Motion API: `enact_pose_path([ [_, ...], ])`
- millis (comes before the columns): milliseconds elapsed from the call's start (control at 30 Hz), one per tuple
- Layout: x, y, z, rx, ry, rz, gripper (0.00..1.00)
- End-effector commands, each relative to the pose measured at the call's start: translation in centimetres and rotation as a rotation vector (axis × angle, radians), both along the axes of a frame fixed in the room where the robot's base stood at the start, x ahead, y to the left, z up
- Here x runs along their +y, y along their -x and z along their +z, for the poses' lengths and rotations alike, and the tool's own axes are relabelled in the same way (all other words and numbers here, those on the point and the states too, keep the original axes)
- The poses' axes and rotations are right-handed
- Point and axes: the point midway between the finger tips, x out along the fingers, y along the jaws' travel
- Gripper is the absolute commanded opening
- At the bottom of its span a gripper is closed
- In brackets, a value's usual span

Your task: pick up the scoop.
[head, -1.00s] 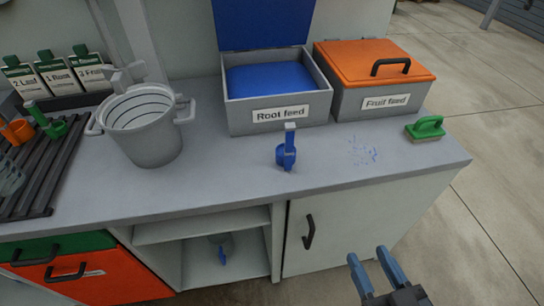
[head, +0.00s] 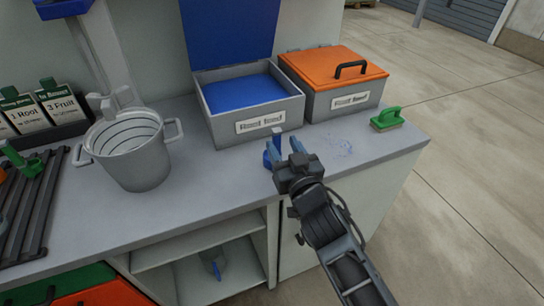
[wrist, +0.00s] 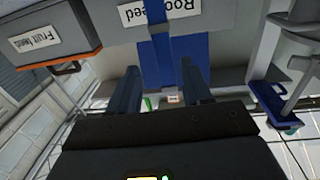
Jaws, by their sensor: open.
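In the wrist view a blue upright shape, apparently the scoop's handle (wrist: 160,55), shows between the open fingers (wrist: 161,85) and overlaps the Root feed label. I cannot tell whether the fingers touch it.
The Root feed box (head: 222,127) stands open behind the scoop, beside the shut orange-lidded Fruit feed box (head: 320,101). A green brush (head: 388,118) lies at the right. A grey bucket (head: 137,165) and black rack (head: 30,220) are at the left.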

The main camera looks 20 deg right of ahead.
Motion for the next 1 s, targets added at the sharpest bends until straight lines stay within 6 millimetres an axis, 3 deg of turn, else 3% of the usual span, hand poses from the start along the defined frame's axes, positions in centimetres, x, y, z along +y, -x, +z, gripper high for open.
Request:
enact_pose_path([
  [400, 0.4, -5.0, 0.2, 0.0, 0.0, 0.0, 0.49],
  [733, 0.3, -5.7, 0.1, 0.0, 0.0, 0.0, 0.49],
  [1000, 0.3, -5.6, 0.1, 0.0, 0.0, 0.0, 0.24],
])
